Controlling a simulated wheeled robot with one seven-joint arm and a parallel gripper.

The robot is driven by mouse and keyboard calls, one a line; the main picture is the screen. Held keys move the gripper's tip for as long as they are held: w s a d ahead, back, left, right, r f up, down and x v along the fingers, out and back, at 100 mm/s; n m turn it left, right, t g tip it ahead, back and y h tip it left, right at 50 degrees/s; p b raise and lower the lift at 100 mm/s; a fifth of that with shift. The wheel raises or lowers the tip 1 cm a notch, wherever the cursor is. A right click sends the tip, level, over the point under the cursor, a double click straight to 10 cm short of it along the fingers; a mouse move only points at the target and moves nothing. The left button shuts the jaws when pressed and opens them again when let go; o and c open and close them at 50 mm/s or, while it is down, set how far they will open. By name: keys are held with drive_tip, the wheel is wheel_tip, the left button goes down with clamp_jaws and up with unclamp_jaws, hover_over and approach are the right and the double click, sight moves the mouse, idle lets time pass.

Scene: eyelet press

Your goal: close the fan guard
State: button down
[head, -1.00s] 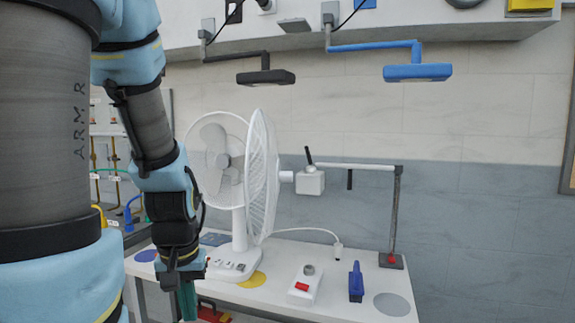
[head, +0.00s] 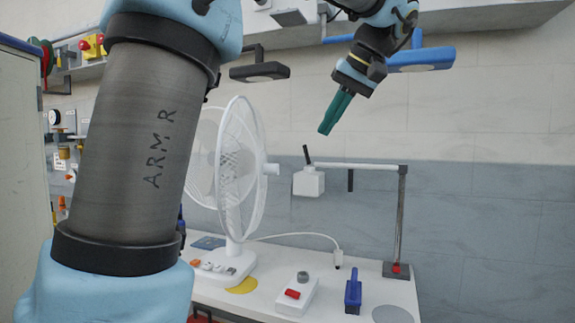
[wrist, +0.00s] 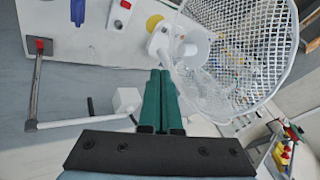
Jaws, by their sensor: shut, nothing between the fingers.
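The white fan stands on the table at the left in the head view, its base (head: 225,262) partly behind my arm. In the wrist view the mesh guard (wrist: 240,50) fills the upper right, beside my fingers. My gripper (head: 325,130), with green fingers, is shut and empty, in the air above and to the right of the guard. Its fingers (wrist: 160,72) look apart from the guard.
A metal post (head: 400,220) holds a horizontal bar with a white block (head: 308,182), close right of the fan. Black (head: 260,72) and blue (head: 422,58) lamps hang overhead. A switch box (head: 297,295) and a blue tool (head: 353,292) are on the table.

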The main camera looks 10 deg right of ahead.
drive_tip(key=w+a+f+p, duration=0.3)
drive_tip(key=w+a+f, duration=0.2)
drive_tip(key=a+f, duration=0.2)
drive_tip(key=shift+a+f+p, duration=0.25)
drive_tip(key=shift+f+p, duration=0.05)
drive_tip(key=shift+f, duration=0.25)
drive_tip(key=shift+w, duration=0.1)
